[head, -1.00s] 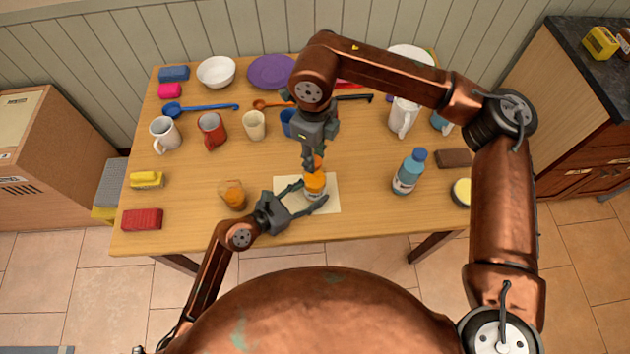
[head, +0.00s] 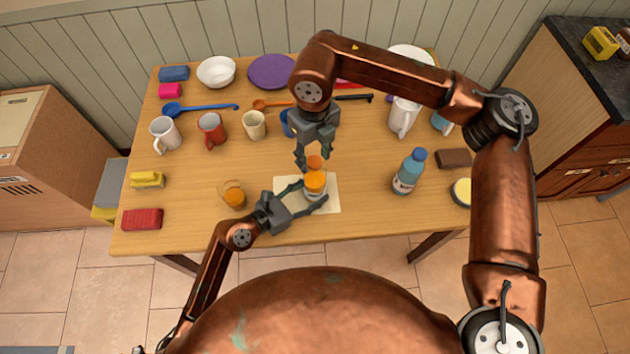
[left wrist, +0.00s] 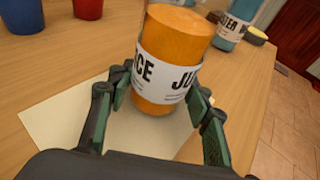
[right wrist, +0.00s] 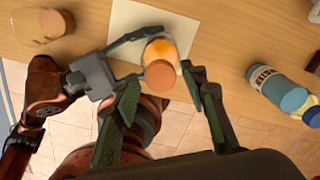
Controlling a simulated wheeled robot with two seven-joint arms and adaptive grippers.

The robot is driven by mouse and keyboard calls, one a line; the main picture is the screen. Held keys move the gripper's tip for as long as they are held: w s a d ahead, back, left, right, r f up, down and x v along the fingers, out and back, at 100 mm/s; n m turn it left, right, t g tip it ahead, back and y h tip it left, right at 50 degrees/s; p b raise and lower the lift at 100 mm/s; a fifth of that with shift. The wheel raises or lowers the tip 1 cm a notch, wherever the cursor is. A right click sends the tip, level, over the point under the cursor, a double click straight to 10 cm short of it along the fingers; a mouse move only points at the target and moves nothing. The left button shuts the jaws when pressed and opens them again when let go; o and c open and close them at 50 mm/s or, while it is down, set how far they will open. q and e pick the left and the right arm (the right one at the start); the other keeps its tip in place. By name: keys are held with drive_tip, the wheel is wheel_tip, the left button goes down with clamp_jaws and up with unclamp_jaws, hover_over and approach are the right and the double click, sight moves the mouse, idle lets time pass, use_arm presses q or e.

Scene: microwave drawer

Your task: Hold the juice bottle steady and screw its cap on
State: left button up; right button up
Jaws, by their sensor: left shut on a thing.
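The juice bottle (head: 315,186), orange with a white label, stands upright on a pale mat (head: 332,207). Its orange cap (head: 314,162) is at the bottle's top; it also shows in the right wrist view (right wrist: 158,75). I cannot tell how tightly it sits.
A blue-capped water bottle (head: 408,175) stands to the right, and a glass with orange contents (head: 233,194) to the left. Mugs, including a red one (head: 211,130), a white bowl (head: 216,72) and a purple plate (head: 272,71) are farther back. The table between is mostly clear.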

drive_tip(key=n, duration=0.4)
drive_tip(key=shift+n, duration=0.3)
drive_tip(key=n, duration=1.3)
drive_tip(key=shift+n, duration=0.4)
drive_tip(key=shift+c, duration=0.3)
